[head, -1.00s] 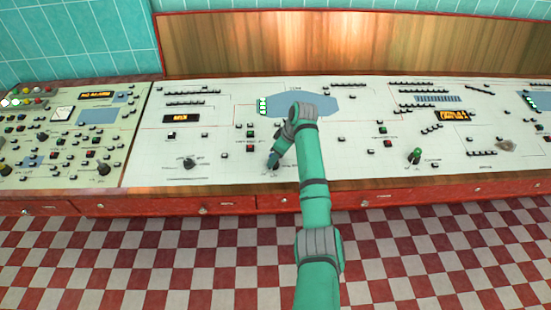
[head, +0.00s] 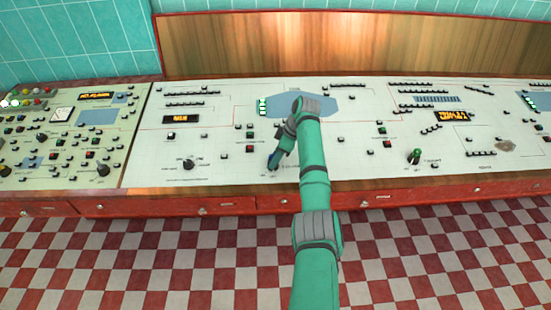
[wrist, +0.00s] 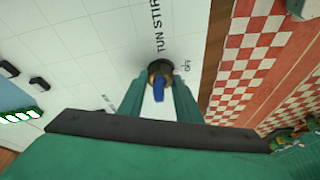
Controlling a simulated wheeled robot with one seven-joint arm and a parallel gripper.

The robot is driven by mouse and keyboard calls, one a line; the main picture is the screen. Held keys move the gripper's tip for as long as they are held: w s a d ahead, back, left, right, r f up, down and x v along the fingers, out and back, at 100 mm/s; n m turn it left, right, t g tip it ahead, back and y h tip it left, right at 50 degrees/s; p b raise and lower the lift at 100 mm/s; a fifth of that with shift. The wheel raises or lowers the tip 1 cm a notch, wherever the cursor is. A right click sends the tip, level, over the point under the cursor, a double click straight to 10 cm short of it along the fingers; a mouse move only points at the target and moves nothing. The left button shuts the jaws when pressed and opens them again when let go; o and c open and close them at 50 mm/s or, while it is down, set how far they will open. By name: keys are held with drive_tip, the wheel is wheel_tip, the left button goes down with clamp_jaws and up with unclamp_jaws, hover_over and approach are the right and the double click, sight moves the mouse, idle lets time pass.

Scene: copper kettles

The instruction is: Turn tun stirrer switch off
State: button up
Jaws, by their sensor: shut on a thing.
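The tun stirrer switch (wrist: 159,93) shows in the wrist view as a small blue lever on a dark round base with a brassy collar. Printed "TUN STIR..." lettering (wrist: 157,30) lies beside it, partly cut off, and a small "OFF" mark (wrist: 181,68) sits to its right. My gripper (wrist: 158,84) has its two green fingers on either side of the lever and is shut on it. In the head view my gripper (head: 273,163) reaches down to the panel's front part and hides the switch. I cannot tell which position the lever is in.
The white control panel (head: 230,170) carries several buttons, a black knob (head: 188,164) to the left and a green lever (head: 415,156) to the right. A wooden front edge and red drawers (head: 160,206) run below. The checkered floor in front is clear.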

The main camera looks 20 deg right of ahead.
idle(0.4)
drive_tip(key=o, duration=1.1)
drive_tip(key=shift+s+r, duration=0.1)
drive_tip(key=shift+r, duration=0.05)
drive_tip(key=v, duration=1)
drive_tip(key=shift+d+r, duration=0.2)
